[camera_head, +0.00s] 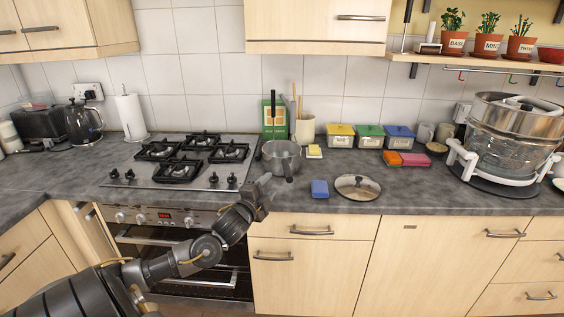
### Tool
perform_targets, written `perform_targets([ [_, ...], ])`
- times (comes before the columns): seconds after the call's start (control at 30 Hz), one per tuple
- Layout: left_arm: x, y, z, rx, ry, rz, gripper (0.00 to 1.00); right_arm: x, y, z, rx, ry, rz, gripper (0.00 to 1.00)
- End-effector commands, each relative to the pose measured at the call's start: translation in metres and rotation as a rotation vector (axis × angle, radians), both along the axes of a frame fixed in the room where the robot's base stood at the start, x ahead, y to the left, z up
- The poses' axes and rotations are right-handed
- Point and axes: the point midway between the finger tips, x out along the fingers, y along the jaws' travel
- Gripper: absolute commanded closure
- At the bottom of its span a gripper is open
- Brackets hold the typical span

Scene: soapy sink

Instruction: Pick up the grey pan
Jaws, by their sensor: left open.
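The grey pan (281,153) stands on the dark worktop just right of the gas hob. Its handle seems to point toward the front, near my gripper. My left gripper (268,184) is open and empty at the worktop's front edge, just in front of the pan and a little to its left. I cannot tell whether a fingertip touches the pan's handle. My right gripper is not in view.
A glass lid (357,187) and a blue sponge (320,189) lie right of the pan. Behind it stand a green box (274,118) and a utensil pot (305,129). The hob (186,160) is on the left. A large steamer (508,140) stands at the right.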

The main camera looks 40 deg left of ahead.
Motion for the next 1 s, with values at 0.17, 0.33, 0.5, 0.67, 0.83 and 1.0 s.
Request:
perform_targets([
  [0.17,0.026,0.007,0.003,-0.002,-0.002,0.003,0.52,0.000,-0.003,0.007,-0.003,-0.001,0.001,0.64],
  [0.33,0.047,0.012,0.000,-0.003,0.000,0.003,0.52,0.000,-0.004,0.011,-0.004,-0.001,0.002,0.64],
  [0.5,0.052,0.013,-0.002,-0.003,0.003,0.000,0.52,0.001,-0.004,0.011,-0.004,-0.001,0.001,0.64],
  [0.67,0.063,0.014,0.000,-0.004,0.001,0.003,0.52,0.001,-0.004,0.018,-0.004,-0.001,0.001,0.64],
  [0.83,0.087,0.018,-0.001,-0.004,0.000,0.003,0.52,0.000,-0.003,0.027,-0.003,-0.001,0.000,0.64],
  [1.0,0.102,0.022,-0.004,-0.003,0.002,0.001,0.52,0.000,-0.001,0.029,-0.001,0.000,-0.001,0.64],
])
